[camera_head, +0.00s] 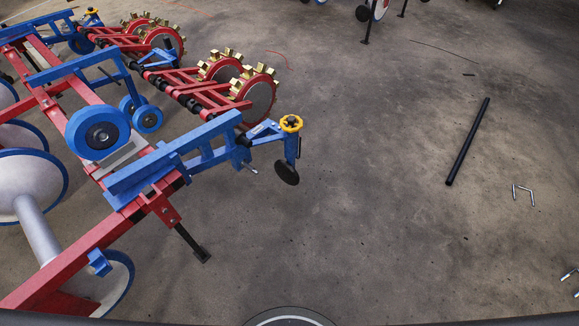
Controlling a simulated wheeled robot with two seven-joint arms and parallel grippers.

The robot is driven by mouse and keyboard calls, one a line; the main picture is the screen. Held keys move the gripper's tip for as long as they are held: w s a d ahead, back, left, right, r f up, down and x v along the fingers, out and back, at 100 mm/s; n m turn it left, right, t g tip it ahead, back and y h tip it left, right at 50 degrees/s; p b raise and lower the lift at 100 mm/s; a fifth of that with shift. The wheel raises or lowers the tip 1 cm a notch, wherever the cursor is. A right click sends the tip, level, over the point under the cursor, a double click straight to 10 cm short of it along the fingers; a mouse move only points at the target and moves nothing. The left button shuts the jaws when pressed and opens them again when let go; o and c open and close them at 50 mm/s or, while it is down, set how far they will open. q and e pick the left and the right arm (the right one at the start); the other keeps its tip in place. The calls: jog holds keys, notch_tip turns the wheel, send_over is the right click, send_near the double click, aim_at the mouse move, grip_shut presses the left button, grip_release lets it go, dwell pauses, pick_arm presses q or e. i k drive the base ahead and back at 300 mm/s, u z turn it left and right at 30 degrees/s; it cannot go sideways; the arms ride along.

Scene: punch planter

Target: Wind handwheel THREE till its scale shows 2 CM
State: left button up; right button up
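A yellow handwheel (291,123) with a dark hub sits on top of a blue bracket at the near right end of the planter (150,180). A small black disc (287,173) hangs below it. A second yellow handwheel (92,11) is small at the far upper left, on another blue unit. I see no readable numbers, so I cannot tell which one is handwheel three. No scale reading is legible. Neither of my grippers is in view.
Red arms carry gold-toothed punch wheels (262,98) behind the near handwheel. Blue-rimmed wheels (98,133) stand at left. A black bar (467,141) and bent metal pins (524,193) lie on the floor at right. The concrete floor between is clear.

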aim_at(291, 119)
jog(key=k, duration=0.6)
jog(key=z, duration=0.85)
jog(key=i, duration=1.15)
jog(key=z, duration=0.7)
jog(key=i, duration=1.55)
jog(key=u, duration=0.9)
jog(key=i, duration=0.9)
jog(key=u, duration=0.95)
